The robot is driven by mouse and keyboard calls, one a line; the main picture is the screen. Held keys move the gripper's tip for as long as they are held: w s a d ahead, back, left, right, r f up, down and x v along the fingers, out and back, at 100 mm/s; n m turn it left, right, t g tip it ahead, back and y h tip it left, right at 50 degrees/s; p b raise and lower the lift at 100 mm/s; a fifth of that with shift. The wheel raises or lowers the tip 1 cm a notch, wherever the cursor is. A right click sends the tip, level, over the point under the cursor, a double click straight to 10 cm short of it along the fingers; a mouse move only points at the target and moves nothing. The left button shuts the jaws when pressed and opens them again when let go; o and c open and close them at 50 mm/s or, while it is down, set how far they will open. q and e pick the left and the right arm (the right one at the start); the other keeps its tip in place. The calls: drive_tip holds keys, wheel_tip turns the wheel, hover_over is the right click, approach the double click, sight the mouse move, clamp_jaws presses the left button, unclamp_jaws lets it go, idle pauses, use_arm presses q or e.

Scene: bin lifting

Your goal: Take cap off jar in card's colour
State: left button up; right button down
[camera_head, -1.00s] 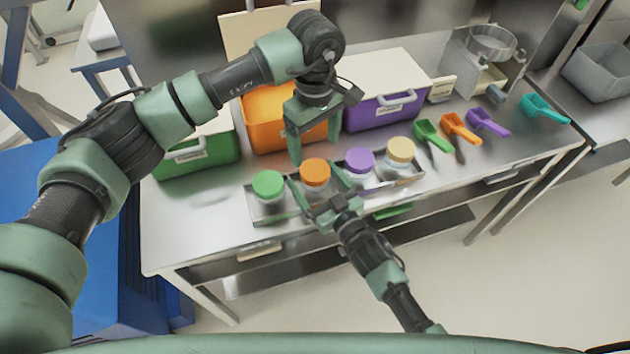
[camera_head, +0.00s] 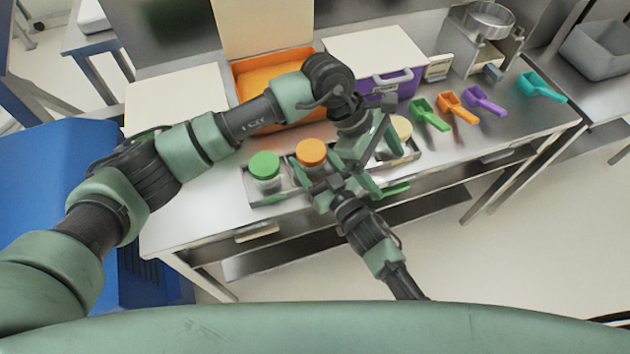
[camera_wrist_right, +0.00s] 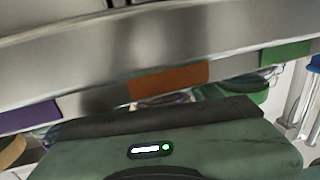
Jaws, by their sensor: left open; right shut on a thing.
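A metal tray (camera_head: 274,198) near the table's front edge holds a row of jars. The green-capped jar (camera_head: 264,166) is at its left, the orange-capped jar (camera_head: 311,153) beside it, and a yellow-capped jar (camera_head: 402,129) at the right. The purple-capped jar is hidden behind my left gripper (camera_head: 361,165), which is open and low over the tray's middle right. My right gripper (camera_head: 328,188) is shut on the orange-capped jar from the front. A small white card-like sign (camera_head: 438,67) stands at the back; its marking is too small to read.
Green (camera_head: 428,115), orange (camera_head: 457,108), purple (camera_head: 484,101) and teal (camera_head: 541,87) scoops lie at the right. The right wrist view shows coloured patches (camera_wrist_right: 168,82) along a metal edge.

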use_arm(q)
drive_tip(key=s+d+r+n+g+h, duration=0.1)
drive_tip(key=s+d+r+n+h, duration=0.6)
drive_tip(key=d, duration=0.4)
wheel_tip(320, 180, up, 10)
drive_tip(key=w+n+t+h, duration=0.1)
drive_tip(key=n+t+h, duration=0.8)
drive_tip(key=n, duration=0.9)
drive_tip(key=w+a+f+n+t+y, duration=0.1)
drive_tip(key=w+a+n+t+y, duration=0.2)
drive_tip(key=a+n+t+y, duration=0.5)
drive_tip(key=w+a+f+n+t+y, duration=0.2)
drive_tip(key=w+n+t+y, duration=0.15)
drive_tip(key=n, duration=0.85)
drive_tip(key=n+g+y, duration=0.4)
drive_tip(key=n+y, duration=0.8)
drive_tip(key=n, duration=0.4)
approach(311, 151)
drive_tip(key=x, duration=0.8)
drive_tip(key=shift+w+f, duration=0.1)
drive_tip(key=shift+w, duration=0.3)
